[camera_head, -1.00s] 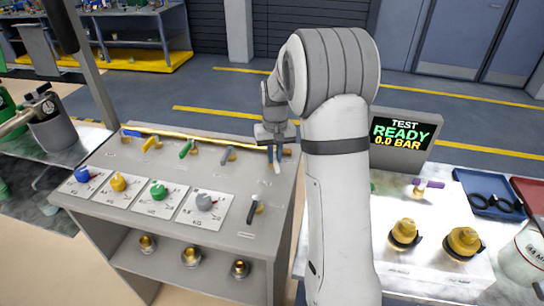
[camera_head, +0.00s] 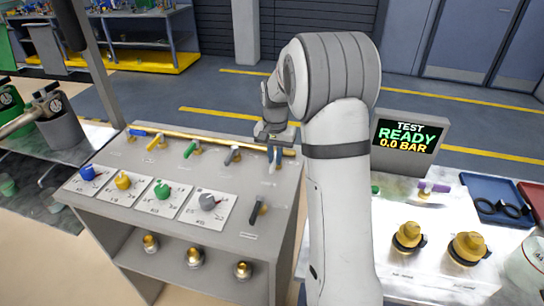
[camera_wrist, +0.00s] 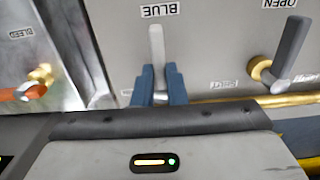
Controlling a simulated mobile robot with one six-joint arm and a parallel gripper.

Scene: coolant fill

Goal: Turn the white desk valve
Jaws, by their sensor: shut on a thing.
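The white valve handle (camera_wrist: 157,45) points straight up in the wrist view, toward an upside-down BLUE label. My gripper (camera_wrist: 159,82) has its two blue fingers closed around the lower part of this handle. In the head view my gripper (camera_head: 276,157) is at the right end of the desk's brass pipe, with a short pale piece of the white handle (camera_head: 272,168) showing below the fingers. The valve's base is hidden behind the fingers and wrist.
A grey valve handle (camera_wrist: 290,46) stands right of my gripper in the wrist view, by an OPEN label. An orange-handled valve (camera_wrist: 30,92) is at left. Coloured knobs and a dark lever (camera_head: 257,211) sit nearer on the desk. The screen (camera_head: 403,136) reads READY, 0.0 BAR.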

